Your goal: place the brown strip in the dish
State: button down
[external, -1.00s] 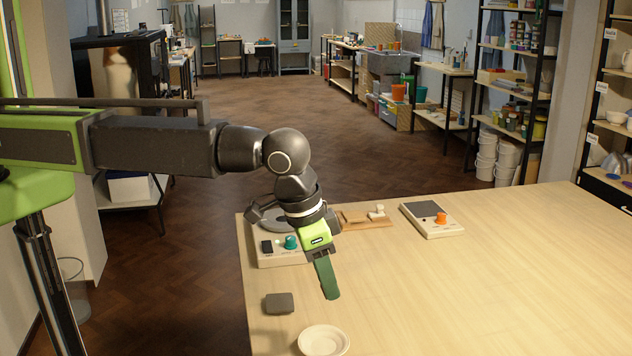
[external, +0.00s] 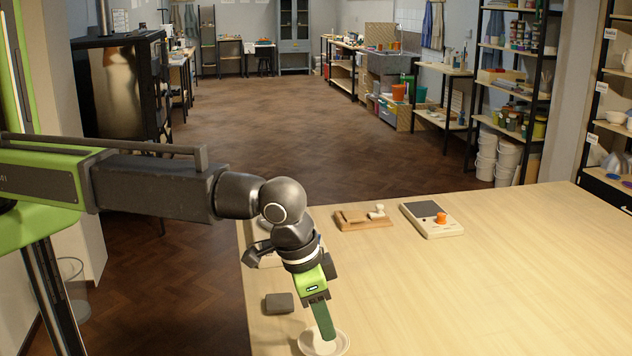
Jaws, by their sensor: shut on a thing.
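My gripper (external: 315,298) points down over the near left part of the table and is shut on a dark green strip (external: 324,321). The strip hangs from the jaws, slightly tilted, and looks green rather than brown. Its lower end overlaps the pale round dish (external: 343,347) near the table's front left. I cannot tell whether the strip touches the dish or is just above it. The strip's upper end is hidden in the jaws. I cannot make out a separate brown strip.
A device partly hidden behind my gripper, a wooden board with small items (external: 363,219) and a scale-like device with an orange knob (external: 432,219) stand farther back. The table's (external: 500,290) right side is clear.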

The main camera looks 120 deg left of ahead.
jog(key=shift+f+b, duration=0.45)
jog(key=shift+f, duration=0.45)
jog(key=c, duration=0.9)
grip_release()
jog(key=shift+o, duration=0.2)
jog(key=shift+r, duration=0.1)
notch_tip(320, 180, up, 7)
jog(key=p, duration=0.7)
jog(key=shift+r+p, duration=0.15)
jog(key=shift+p, duration=0.15)
jog(key=shift+f, duration=0.2)
